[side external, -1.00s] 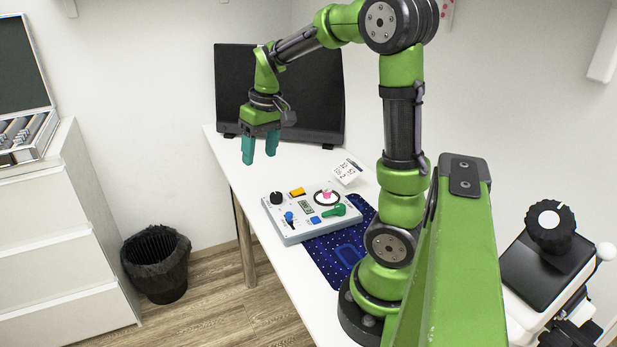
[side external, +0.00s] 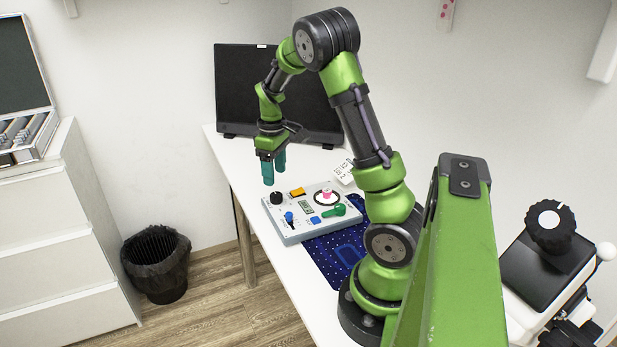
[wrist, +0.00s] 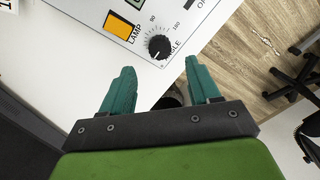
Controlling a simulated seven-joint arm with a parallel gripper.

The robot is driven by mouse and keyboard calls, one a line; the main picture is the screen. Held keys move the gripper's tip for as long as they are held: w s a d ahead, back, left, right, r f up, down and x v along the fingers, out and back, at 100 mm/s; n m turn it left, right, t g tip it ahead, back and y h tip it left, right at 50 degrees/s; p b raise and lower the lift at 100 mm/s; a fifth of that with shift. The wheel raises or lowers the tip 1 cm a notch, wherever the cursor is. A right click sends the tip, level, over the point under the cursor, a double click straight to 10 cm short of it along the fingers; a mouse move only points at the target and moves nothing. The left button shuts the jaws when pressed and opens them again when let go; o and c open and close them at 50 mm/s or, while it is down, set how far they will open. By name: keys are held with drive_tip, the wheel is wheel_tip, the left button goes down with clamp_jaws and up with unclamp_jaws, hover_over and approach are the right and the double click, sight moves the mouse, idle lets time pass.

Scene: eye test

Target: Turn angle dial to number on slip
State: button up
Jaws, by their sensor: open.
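The angle dial (side external: 277,198) is a black knob at the back left corner of a light grey control panel (side external: 290,236). In the wrist view the dial (wrist: 160,47) has a scale around it, with 90 and 180 legible and "ANGLE" partly readable. Its exact setting is too small to tell. My gripper (side external: 274,175) is open and empty, above the dial and apart from it. In the wrist view its teal fingers (wrist: 160,76) are spread, with the dial showing beyond the gap. A white printed slip (side external: 344,172) lies behind the panel, partly hidden by my arm; its number is unreadable.
Beside the dial is a yellow lamp button (wrist: 118,27); it also shows in the side view (side external: 297,192). The panel also has a blue-topped lever (side external: 289,217), a blue button (side external: 315,220) and a green handle (side external: 340,210). A dark monitor (side external: 232,90) stands behind.

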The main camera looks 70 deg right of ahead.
sight(276, 194)
wheel_tip(276, 194, down, 7)
idle(0.3)
drive_tip(key=c, duration=1)
drive_tip(key=shift+c, duration=0.2)
